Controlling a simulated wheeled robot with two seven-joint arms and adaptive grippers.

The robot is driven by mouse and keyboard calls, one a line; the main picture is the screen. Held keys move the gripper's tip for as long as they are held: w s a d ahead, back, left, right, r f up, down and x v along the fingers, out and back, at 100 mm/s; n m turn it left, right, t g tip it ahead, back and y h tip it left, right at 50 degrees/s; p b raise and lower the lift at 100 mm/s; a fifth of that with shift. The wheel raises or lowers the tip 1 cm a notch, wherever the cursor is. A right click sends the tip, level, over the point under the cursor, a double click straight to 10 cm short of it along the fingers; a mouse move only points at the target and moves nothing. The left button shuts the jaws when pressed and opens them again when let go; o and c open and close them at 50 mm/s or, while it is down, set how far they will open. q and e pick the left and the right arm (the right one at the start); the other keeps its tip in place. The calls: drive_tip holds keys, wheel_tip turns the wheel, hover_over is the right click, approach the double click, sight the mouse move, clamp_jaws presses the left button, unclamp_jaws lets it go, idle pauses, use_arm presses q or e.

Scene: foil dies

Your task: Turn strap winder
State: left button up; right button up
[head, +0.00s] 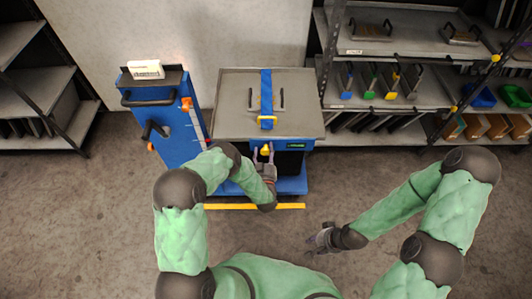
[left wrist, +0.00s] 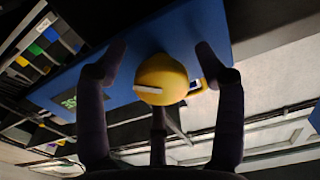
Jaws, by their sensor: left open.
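The strap winder is a round yellow knob (head: 265,150) on the front of a blue cart. In the left wrist view the knob (left wrist: 170,72) fills the middle and bears a pale bar mark. My left gripper (head: 264,158) is at the knob; its open fingers (left wrist: 161,54) stand on either side of it, with gaps showing.
A blue lift panel with a black handle (head: 146,97) stands at the cart's left. A small green display (head: 297,146) is right of the knob. Shelves (head: 395,98) with coloured-tab plates stand at right, others at left. The floor (head: 400,165) in front is clear.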

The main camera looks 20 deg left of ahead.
use_arm(q)
drive_tip(key=c, duration=1.1)
drive_tip(key=m+b, duration=0.1)
drive_tip(key=m, duration=0.1)
drive_tip(key=shift+s+f+m, duration=0.1)
drive_tip(key=shift+m, duration=0.3)
drive_tip(key=shift+a+m+b, duration=0.1)
drive_tip(key=shift+m+b, duration=0.35)
drive_tip(key=shift+m, duration=1.45)
drive_tip(key=shift+c, duration=0.2)
